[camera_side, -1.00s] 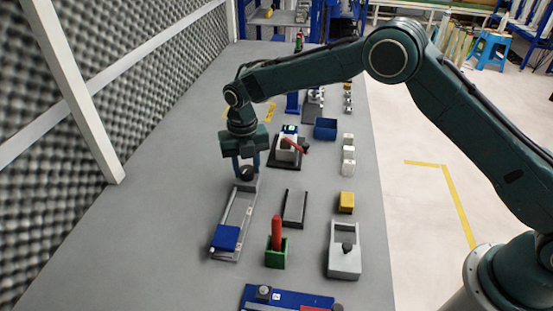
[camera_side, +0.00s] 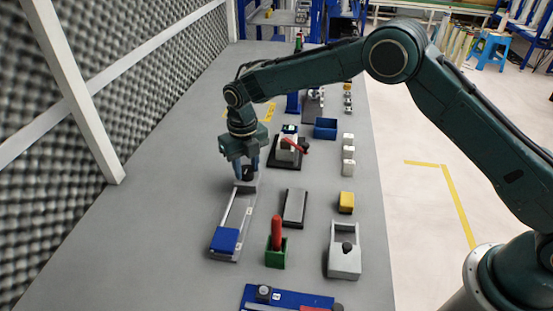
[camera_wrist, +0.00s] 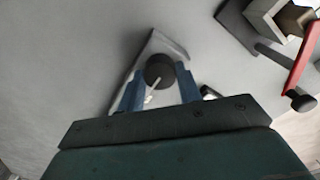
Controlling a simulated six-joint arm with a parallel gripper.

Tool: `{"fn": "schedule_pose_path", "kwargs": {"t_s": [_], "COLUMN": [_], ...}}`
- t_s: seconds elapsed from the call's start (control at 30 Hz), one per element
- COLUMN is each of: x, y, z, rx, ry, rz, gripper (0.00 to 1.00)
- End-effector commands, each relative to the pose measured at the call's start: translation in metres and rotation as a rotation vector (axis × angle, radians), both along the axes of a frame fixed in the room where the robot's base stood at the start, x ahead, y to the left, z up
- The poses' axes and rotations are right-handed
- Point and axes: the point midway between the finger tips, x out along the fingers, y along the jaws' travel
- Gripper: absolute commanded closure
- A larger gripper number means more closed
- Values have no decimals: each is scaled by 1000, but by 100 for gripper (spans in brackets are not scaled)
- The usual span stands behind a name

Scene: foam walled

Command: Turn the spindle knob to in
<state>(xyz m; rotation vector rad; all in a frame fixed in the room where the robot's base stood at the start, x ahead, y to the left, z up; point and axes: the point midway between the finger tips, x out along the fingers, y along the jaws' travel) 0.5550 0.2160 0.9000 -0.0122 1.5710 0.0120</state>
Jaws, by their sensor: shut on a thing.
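The spindle knob (camera_side: 249,173) is a dark round knob at the far end of a long grey rail fixture (camera_side: 236,212). A blue block (camera_side: 225,240) sits at the near end of that rail. My gripper (camera_side: 247,172) points down over the far end, with its two blue fingers on either side of the knob, shut on it. In the wrist view the knob (camera_wrist: 160,68) shows between the fingertips (camera_wrist: 158,80), with a pale line across its face. The fingers hide part of the knob's sides.
Right of the rail stand a grey flat block (camera_side: 294,207), a green holder with a red handle (camera_side: 276,245), a yellow block (camera_side: 346,202) and a device with a red lever (camera_side: 292,146). The foam wall (camera_side: 60,200) is at left. The table between wall and rail is clear.

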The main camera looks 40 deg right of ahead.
Motion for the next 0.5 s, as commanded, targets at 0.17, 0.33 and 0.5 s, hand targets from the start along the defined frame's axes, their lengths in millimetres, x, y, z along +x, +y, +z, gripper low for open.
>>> {"fn": "schedule_pose_path", "kwargs": {"t_s": [0.17, 0.33, 0.5], "x": [1, 0, 0], "y": [0, 0, 0], "z": [1, 1, 2], "rx": [1, 1, 1], "ry": [-3, -1, -1], "rz": [1, 1, 0], "gripper": [44, 44, 44]}}
